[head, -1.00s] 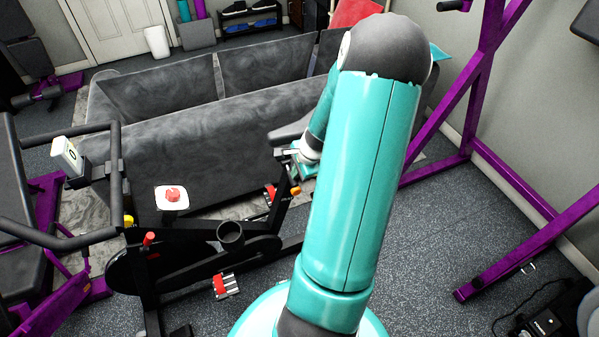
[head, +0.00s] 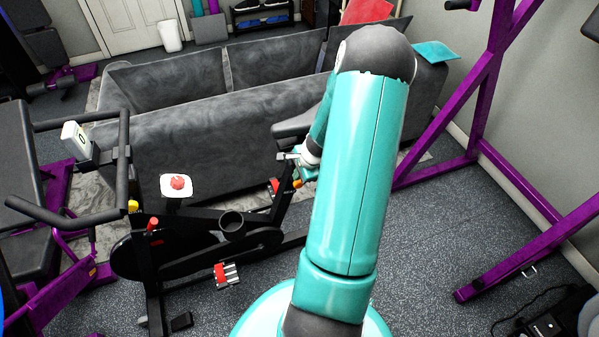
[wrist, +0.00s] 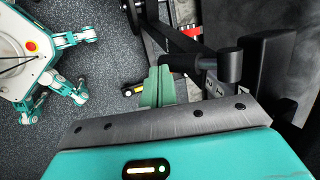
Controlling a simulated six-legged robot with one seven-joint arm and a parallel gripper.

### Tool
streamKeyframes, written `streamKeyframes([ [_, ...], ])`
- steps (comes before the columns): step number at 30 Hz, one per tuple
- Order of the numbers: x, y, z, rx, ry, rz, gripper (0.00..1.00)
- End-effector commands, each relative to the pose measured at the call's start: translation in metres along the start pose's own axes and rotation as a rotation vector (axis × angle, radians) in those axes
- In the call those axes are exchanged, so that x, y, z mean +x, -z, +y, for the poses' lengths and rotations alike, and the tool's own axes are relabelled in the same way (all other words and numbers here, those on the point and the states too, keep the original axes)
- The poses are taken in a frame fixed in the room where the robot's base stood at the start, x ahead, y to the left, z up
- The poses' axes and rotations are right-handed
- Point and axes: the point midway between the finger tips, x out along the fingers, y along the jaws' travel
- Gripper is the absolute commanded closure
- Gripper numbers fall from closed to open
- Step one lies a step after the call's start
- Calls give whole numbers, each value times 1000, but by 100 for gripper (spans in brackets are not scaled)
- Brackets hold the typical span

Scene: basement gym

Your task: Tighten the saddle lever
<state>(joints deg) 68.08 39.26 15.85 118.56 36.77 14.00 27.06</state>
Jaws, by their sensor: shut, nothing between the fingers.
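The exercise bike's black saddle (head: 300,127) shows in the head view, left of my arm. Below it, a short pale-and-dark lever (head: 289,156) sticks out of the seat post. In the wrist view the saddle lever (wrist: 205,63) has a dark grip at its left end and a grey metal part leading to a round pivot. My gripper (wrist: 159,72) is shut and empty, its green fingers beside the grip end of the lever. I cannot tell whether they touch it. In the head view my arm hides most of the gripper.
A grey sofa (head: 200,130) stands close behind the bike. A purple rack (head: 470,115) stands at right, and a padded bench (head: 25,180) at left. Speckled floor (head: 440,240) is free right of my arm.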

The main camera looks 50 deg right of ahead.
Motion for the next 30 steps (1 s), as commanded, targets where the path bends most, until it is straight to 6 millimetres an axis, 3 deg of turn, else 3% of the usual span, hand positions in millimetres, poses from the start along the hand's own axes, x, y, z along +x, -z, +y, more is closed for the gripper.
streamKeyframes([
  [12,18,5,-2,0,-1,-1,100],
  [30,22,6,-3,0,-1,-1,100],
])
